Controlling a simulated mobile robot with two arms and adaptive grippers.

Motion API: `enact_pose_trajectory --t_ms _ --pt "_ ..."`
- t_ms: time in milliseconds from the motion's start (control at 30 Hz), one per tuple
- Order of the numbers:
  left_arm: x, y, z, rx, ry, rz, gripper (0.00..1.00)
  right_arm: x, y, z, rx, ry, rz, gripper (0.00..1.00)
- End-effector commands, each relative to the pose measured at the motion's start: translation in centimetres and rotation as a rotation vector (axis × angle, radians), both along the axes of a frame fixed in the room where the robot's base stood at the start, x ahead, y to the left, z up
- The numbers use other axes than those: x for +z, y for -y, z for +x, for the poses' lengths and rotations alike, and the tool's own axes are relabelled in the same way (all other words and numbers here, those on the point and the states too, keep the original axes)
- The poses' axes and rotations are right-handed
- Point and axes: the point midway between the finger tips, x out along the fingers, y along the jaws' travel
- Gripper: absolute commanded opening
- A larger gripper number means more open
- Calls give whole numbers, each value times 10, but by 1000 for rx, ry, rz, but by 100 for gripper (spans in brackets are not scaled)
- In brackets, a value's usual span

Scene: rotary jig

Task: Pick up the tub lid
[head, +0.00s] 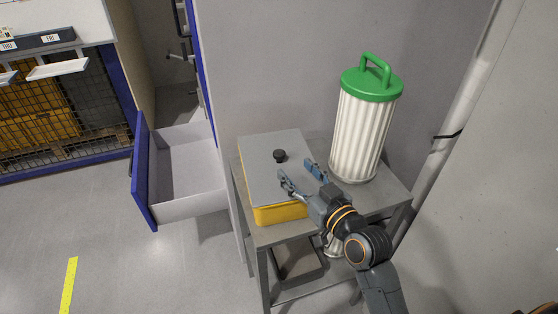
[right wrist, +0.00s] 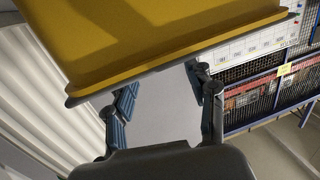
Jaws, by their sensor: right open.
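The tub lid (head: 272,165) is a flat grey plate with a black knob (head: 280,156) standing up from it. It lies on a yellow tub (head: 278,214) on the small grey table. My right gripper (head: 298,175) is open and empty, with its two blue-padded fingers spread close to the lid's right side, short of the knob. In the right wrist view the fingers (right wrist: 163,84) stand apart, below the yellow tub (right wrist: 150,30) and its grey rim. Whether a finger touches the lid cannot be told. My left gripper is out of view.
A white pleated filter cylinder (head: 360,135) with a green handled cap stands behind the gripper, on the same table (head: 392,200). An open blue-fronted drawer (head: 185,178) is left of the tub. A grey wall rises behind the table.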

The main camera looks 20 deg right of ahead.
Motion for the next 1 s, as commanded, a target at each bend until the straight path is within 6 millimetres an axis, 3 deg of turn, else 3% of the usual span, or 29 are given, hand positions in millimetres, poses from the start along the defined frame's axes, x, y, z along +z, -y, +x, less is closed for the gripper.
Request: enact_pose_trajectory --t_ms 267,533,833,867,1000 --pt "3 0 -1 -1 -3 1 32 0 -6 24 1 0 1 56" --pt "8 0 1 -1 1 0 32 0 -15 61 1 0 2 56" --pt "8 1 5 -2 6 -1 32 -2 -16 67 1 -1 0 56" --pt "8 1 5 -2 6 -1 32 -2 -16 67 1 -1 0 54" --pt "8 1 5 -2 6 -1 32 -2 -16 67 1 -1 0 25"
